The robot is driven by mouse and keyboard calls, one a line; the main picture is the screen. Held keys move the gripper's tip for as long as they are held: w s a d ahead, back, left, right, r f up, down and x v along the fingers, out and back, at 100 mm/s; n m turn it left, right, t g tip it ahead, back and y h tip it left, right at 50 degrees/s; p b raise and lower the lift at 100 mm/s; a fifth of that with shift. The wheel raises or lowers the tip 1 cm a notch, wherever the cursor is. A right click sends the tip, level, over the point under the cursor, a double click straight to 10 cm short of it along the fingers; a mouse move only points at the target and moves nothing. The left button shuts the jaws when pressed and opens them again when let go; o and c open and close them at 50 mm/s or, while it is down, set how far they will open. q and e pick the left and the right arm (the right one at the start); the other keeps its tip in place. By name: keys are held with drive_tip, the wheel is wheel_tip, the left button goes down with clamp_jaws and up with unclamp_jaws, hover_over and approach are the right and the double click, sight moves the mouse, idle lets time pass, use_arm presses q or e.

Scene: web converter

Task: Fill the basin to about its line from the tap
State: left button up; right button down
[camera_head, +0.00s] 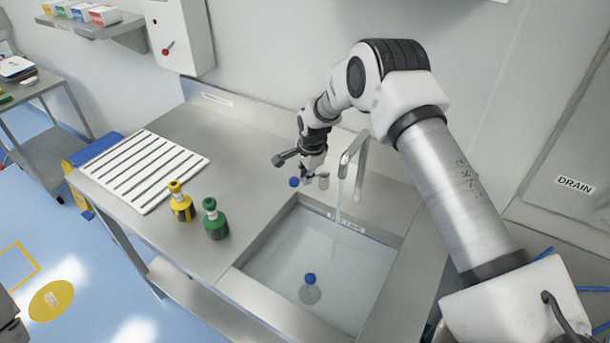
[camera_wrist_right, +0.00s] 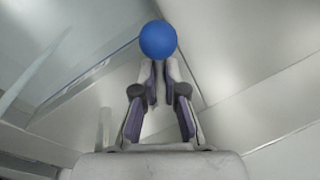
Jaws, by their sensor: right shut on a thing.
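The basin (camera_head: 262,246) is sunk in the steel counter and holds clear water (camera_head: 318,255). A pale strip with small marks (camera_head: 346,222) shows on its far wall, too small to read. The curved tap (camera_head: 355,152) stands behind the basin, and a thin stream (camera_head: 339,203) falls from it into the basin. My right gripper (camera_head: 309,176) is left of the tap, shut at a round blue knob (camera_head: 294,182). In the right wrist view the blue knob (camera_wrist_right: 158,40) sits at the fingertips; what is under it is hidden. My left gripper is not in view.
A clear bottle-like thing with a blue top (camera_head: 310,289) is in the basin. A yellow bottle (camera_head: 180,202) and a green bottle (camera_head: 215,219) stand on the counter left of the basin. A slatted white rack (camera_head: 148,168) lies further left. Counter behind the bottles is clear.

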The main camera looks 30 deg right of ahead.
drive_tip(key=shift+s+d+n+y+b, duration=0.25)
drive_tip(key=shift+s+n+b, duration=0.35)
drive_tip(key=shift+n, duration=0.65)
drive_tip(key=shift+s+d+n+y+b, duration=0.15)
drive_tip(key=shift+s+d+n+b, duration=0.15)
drive_tip(key=shift+s+n, duration=0.7)
drive_tip(key=shift+w+n, duration=0.25)
drive_tip(key=shift+n, duration=0.1)
drive_tip(key=c, duration=1.2)
unclamp_jaws()
drive_tip(key=shift+d, duration=0.1)
drive_tip(key=v, duration=0.7)
drive_tip(key=shift+r, duration=0.25)
